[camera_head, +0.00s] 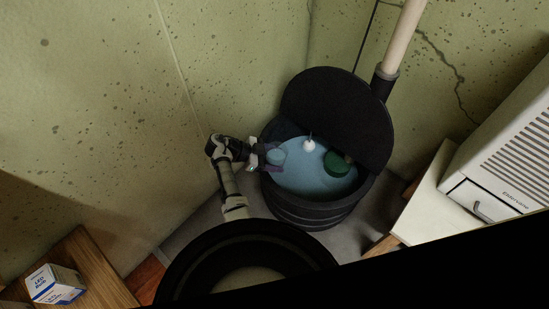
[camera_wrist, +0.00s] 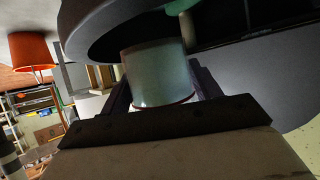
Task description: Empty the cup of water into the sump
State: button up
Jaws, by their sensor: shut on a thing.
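The sump is a round black basin (camera_head: 298,216) in the corner, with pale blue water (camera_head: 308,178) inside and its black lid (camera_head: 335,115) raised at the back. My gripper (camera_head: 270,157) reaches in from the left, at the left part of the opening. It is shut on a small translucent bluish cup (camera_head: 277,156). In the wrist view the cup (camera_wrist: 158,75) sits between the two fingers, close to the dark basin rim (camera_wrist: 100,25). I cannot tell how far it is tilted or how much water it holds.
A green pump part (camera_head: 337,164) and a white float (camera_head: 309,146) are in the sump. A pale pipe (camera_head: 403,35) rises behind it. A white vented appliance (camera_head: 505,140) stands at right. A small box (camera_head: 55,284) sits on a wooden surface at lower left.

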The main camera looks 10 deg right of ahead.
jog(key=shift+a+b, duration=0.1)
jog(key=shift+b, duration=0.25)
